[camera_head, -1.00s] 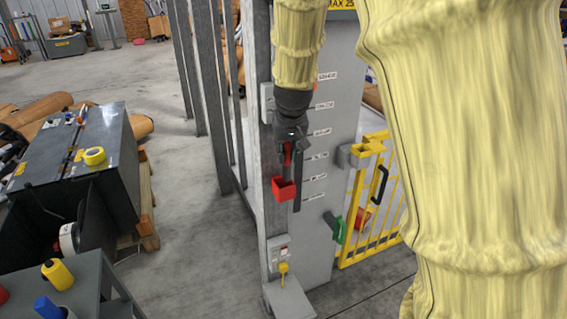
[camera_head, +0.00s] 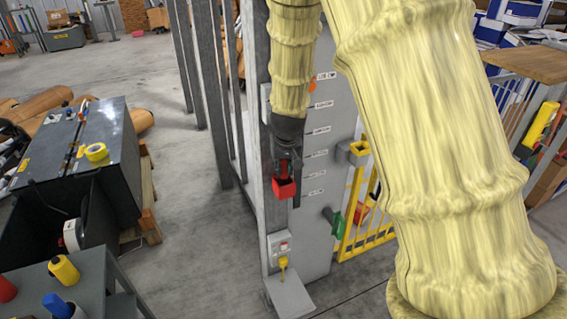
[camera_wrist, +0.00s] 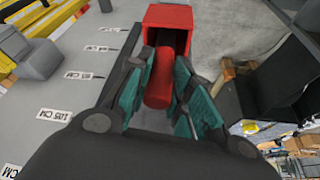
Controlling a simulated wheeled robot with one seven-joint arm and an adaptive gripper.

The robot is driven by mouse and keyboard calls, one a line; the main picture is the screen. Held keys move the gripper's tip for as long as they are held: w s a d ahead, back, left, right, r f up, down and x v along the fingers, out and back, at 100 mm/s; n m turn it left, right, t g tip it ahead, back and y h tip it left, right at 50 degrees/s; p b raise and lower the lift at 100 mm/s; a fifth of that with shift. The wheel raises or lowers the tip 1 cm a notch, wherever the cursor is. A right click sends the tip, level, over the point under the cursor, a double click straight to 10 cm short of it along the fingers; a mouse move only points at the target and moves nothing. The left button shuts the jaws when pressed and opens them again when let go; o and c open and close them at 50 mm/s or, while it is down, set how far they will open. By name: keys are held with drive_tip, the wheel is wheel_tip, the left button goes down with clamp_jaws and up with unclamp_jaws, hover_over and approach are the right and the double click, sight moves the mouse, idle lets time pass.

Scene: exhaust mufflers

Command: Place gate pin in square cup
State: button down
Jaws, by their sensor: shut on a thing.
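The gate pin, a red cylinder (camera_wrist: 159,82), is between the teal pads of my gripper (camera_wrist: 162,88) in the wrist view, and the gripper is shut on it. The red square cup (camera_head: 284,188) is fixed low on the grey post in the head view. It also shows in the wrist view (camera_wrist: 168,16), with its dark opening facing the pin. My gripper (camera_head: 285,172) is directly above the cup, pointing down. The pin's far end reaches the cup's opening; I cannot tell how deep it is. My gripper mostly hides the pin in the head view.
A yellow gate (camera_head: 362,218) with a yellow square bracket (camera_head: 358,150) stands right of the labelled grey panel (camera_head: 316,215). A green handle (camera_head: 336,226) juts out below the bracket.

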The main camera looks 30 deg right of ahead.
drive_tip(key=shift+a+r, duration=0.1)
drive_tip(key=c, duration=1.7)
unclamp_jaws()
drive_tip(key=shift+f, duration=0.2)
drive_tip(key=o, duration=0.4)
drive_tip(key=shift+r, duration=0.2)
